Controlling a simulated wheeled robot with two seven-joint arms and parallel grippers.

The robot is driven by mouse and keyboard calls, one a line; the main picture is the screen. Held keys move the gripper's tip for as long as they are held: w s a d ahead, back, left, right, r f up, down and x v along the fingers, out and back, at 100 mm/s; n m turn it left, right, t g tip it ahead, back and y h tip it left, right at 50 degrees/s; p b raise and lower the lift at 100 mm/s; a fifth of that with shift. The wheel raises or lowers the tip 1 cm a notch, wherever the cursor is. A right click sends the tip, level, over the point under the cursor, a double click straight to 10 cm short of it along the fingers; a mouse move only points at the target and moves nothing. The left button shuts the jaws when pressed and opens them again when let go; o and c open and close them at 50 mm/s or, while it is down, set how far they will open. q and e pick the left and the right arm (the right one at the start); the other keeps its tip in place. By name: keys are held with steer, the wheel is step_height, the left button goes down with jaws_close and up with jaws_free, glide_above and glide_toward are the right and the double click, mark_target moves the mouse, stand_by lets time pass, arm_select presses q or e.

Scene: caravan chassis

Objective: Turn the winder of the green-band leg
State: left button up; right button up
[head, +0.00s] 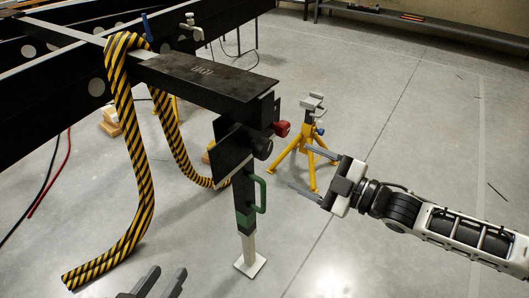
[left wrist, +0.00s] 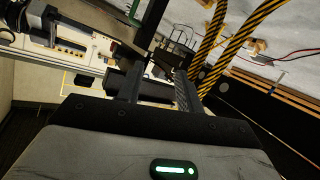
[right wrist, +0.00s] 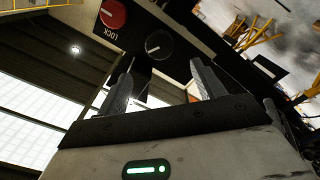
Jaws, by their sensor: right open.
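The leg with the green band (head: 244,221) stands upright under the chassis bracket, its white foot (head: 250,265) on the floor. A green handle (head: 260,193) is on its side. Near its top are a black round knob (head: 263,149) and a red knob (head: 282,128); I cannot tell for certain which part is the winder. In the right wrist view the black knob (right wrist: 159,45) has a white line and the red knob (right wrist: 113,13) is beside lettering LOCK. My right gripper (head: 298,166) is open and empty, right of the leg, apart from it. My left gripper (head: 155,278) is open and empty at the bottom edge.
A yellow tripod stand (head: 304,152) stands behind the leg. A yellow-black striped strap (head: 128,150) hangs from the black chassis beam (head: 60,95) at left. A dark plate (head: 205,78) lies above the leg.

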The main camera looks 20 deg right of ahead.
mark_target(267, 150)
steer(key=b+x, duration=0.2)
steer(key=x, duration=0.8)
steer(key=shift+a, duration=0.1)
arm_select(q)
steer(key=shift+w+d+r+n+t+h+b, duration=0.15)
steer(key=shift+d+r+n+t+h, duration=0.15)
steer(key=shift+r, duration=0.15)
steer(key=shift+w+d+r+n+t+h+b, duration=0.1)
steer(key=shift+d+r+n+t+h+b, duration=0.15)
steer(key=shift+r, duration=0.2)
arm_select(e)
steer(key=shift+w+a, duration=0.3)
steer(key=shift+w, duration=0.15)
